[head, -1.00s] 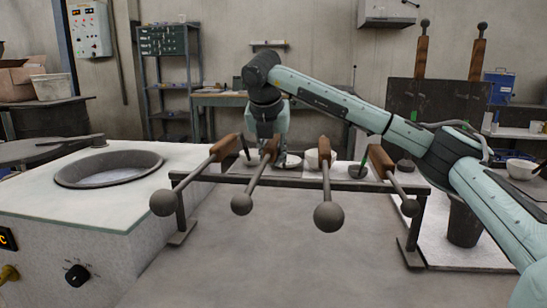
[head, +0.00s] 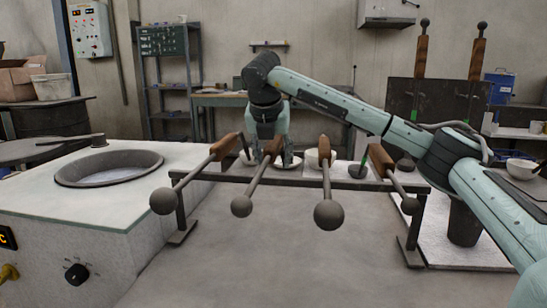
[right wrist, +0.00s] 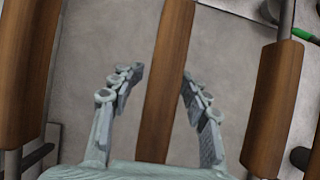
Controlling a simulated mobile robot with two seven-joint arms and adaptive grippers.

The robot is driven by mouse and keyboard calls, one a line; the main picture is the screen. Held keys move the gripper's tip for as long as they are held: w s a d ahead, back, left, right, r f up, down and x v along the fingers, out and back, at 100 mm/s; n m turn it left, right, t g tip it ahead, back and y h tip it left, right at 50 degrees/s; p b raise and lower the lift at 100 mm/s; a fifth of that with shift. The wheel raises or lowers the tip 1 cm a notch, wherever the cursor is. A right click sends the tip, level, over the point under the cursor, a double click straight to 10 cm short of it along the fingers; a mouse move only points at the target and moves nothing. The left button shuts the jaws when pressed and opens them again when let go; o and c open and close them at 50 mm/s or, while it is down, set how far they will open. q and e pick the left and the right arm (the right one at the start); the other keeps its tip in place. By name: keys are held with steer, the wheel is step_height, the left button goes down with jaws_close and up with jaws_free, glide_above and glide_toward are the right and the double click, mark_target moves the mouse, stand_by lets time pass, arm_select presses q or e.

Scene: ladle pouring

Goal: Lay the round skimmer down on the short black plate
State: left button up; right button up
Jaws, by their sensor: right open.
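Several rods with wooden handles and ball ends lie across a rack (head: 290,183). My right gripper (head: 268,150) is open above the handle of the second rod from the left (head: 250,190). In the right wrist view, that wooden handle (right wrist: 168,75) runs between the spread fingers (right wrist: 159,78), with a gap on both sides. A dark round item (head: 357,171) with a green-marked stem stands behind the rack. I cannot tell which item is the round skimmer, nor pick out the short black plate. My left gripper is not in view.
Neighbouring handles (right wrist: 25,70) and (right wrist: 272,105) lie close on both sides of my right gripper. A white-topped furnace (head: 150,205) with a round opening stands left. The front tabletop (head: 270,265) is clear.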

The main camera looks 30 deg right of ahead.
steer(key=v, duration=1.2)
steer(key=shift+d, duration=0.1)
steer(key=shift+r, duration=0.25)
step_height(320, 180, up, 7)
steer(key=p, duration=0.5)
steer(key=shift+f+p, duration=0.15)
steer(key=shift+p, duration=0.25)
